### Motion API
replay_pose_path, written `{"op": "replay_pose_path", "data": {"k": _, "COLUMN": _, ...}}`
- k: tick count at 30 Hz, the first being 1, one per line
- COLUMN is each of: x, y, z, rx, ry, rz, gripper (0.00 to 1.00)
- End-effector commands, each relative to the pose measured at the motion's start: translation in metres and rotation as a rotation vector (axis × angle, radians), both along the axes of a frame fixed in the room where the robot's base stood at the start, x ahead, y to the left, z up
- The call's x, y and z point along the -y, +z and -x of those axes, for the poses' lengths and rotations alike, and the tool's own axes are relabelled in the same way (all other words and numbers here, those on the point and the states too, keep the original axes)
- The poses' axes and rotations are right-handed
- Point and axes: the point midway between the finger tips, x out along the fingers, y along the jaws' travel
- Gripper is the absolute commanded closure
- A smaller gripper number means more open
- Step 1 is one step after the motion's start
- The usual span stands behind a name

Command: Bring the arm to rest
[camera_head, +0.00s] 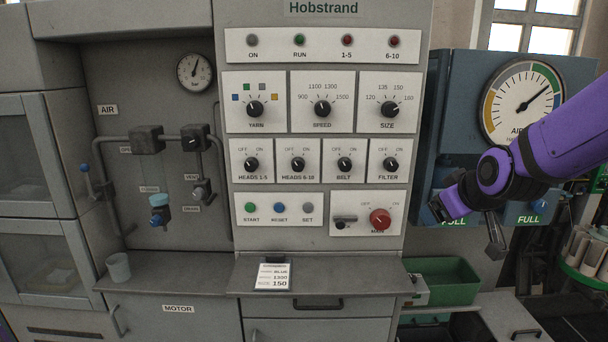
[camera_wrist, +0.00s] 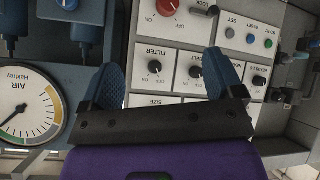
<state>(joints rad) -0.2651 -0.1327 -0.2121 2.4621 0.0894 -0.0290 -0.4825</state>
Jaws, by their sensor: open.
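My purple arm (camera_head: 560,140) reaches in from the right edge in the head view, in front of the blue cabinet. My gripper (camera_head: 467,230) is at its end, to the right of the grey control panel (camera_head: 416,100). Its dark fingers are spread apart with nothing between them. In the wrist view my gripper (camera_wrist: 165,72) shows two open blue-grey fingers, and the panel appears upside down beyond them. The FILTER knob (camera_wrist: 155,67) shows between the fingers. I cannot tell any contact with the panel.
A blue cabinet with an air gauge (camera_head: 522,101) stands behind my arm. A green bin (camera_head: 440,281) lies below my gripper. The red main knob (camera_head: 380,219) is on the panel.

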Motion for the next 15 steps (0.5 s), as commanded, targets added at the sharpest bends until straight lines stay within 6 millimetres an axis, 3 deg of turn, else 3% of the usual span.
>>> {"op": "replay_pose_path", "data": {"k": 6, "x": 0.008, "y": 0.035, "z": 0.064, "rx": -0.111, "ry": -0.074, "rz": -0.108, "gripper": 0.13}}
{"op": "replay_pose_path", "data": {"k": 15, "x": 0.016, "y": 0.064, "z": 0.163, "rx": -0.269, "ry": -0.216, "rz": -0.188, "gripper": 0.13}}
